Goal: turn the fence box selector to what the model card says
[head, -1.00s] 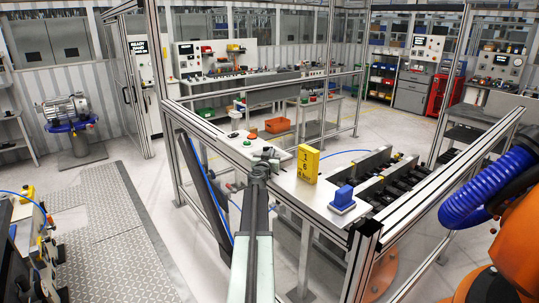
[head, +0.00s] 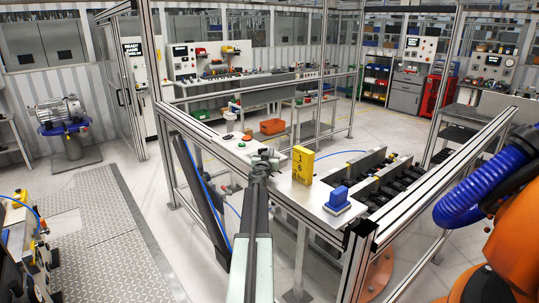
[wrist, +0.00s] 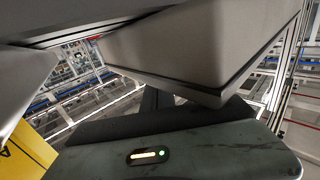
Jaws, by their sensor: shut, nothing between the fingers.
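My gripper (head: 265,157) is at the end of my outstretched arm, over the near side of the white fence table in the head view. It is shut and empty. Its large grey fingers (wrist: 195,50) fill much of the wrist view. A yellow block with black characters (head: 303,166), reading roughly "1" and "6" with a smaller line below, stands upright just right of the gripper. I cannot tell whether it is the model card. A pale panel with green and orange buttons (head: 240,144) lies left of and behind the gripper. No selector knob can be made out clearly.
A blue block on a white base (head: 337,200) sits at the table's front right, beside dark fixtures (head: 385,178). Aluminium fence rails (head: 440,180) surround the table. An orange robot arm with a blue hose (head: 490,180) is at right.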

